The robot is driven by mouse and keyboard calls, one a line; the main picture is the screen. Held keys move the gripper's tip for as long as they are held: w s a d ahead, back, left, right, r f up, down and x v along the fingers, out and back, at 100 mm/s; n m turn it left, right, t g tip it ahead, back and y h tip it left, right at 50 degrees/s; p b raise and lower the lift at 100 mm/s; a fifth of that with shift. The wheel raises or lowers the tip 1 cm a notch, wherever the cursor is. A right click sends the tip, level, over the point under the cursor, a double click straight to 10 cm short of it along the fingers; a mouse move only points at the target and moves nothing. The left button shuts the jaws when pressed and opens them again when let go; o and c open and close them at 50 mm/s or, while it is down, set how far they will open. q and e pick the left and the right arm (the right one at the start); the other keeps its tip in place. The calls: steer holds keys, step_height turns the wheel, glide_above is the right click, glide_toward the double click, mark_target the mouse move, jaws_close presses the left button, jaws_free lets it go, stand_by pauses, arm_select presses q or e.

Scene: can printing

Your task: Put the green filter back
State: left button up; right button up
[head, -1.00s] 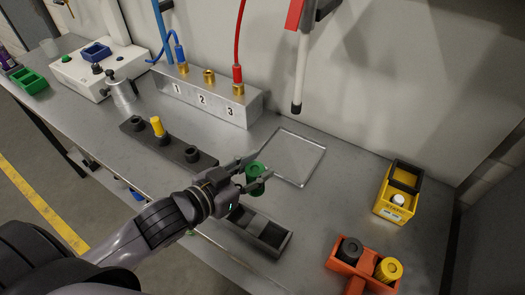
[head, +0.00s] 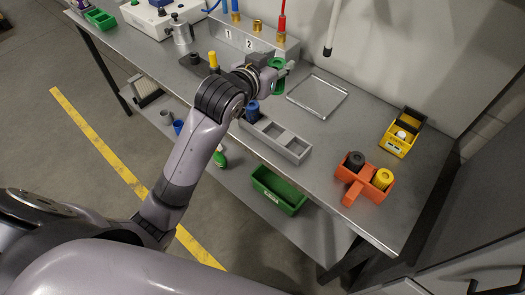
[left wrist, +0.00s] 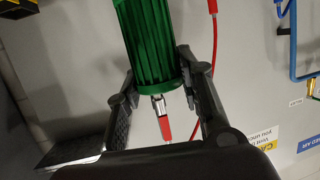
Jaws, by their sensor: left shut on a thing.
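The green filter (head: 278,76) is in my left gripper (head: 279,69), in the head view just left of the clear square plate (head: 318,95). In the left wrist view the ribbed green filter (left wrist: 150,45) sits between the two dark fingers of my left gripper (left wrist: 158,72), which is shut on it. A grey tray (head: 297,152) with square compartments lies nearer the table's front edge. A blue filter (head: 253,108) stands at its left end, and the compartments to the right look empty. My right gripper is not in view.
An orange caddy (head: 352,190) holds a black (head: 355,161) and a yellow filter (head: 383,178). A yellow box (head: 398,143) stands behind it. A numbered block (head: 252,43) with hoses is at the back. A dark rack with a yellow peg (head: 213,60) is partly behind my arm. A green bin (head: 277,190) sits below.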

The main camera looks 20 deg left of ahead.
arm_select(q)
steer(key=shift+r, duration=0.35)
step_height(320, 180, down, 3)
steer(key=shift+s+r, duration=0.1)
steer(key=f, duration=0.3)
steer(key=f+p, duration=0.1)
steer(key=shift+w+f, duration=0.25)
steer(key=shift+f, duration=0.1)
step_height(320, 180, down, 12)
steer(key=shift+s+f+p, duration=0.1)
steer(key=shift+p, duration=0.45)
steer(key=shift+f, duration=0.15)
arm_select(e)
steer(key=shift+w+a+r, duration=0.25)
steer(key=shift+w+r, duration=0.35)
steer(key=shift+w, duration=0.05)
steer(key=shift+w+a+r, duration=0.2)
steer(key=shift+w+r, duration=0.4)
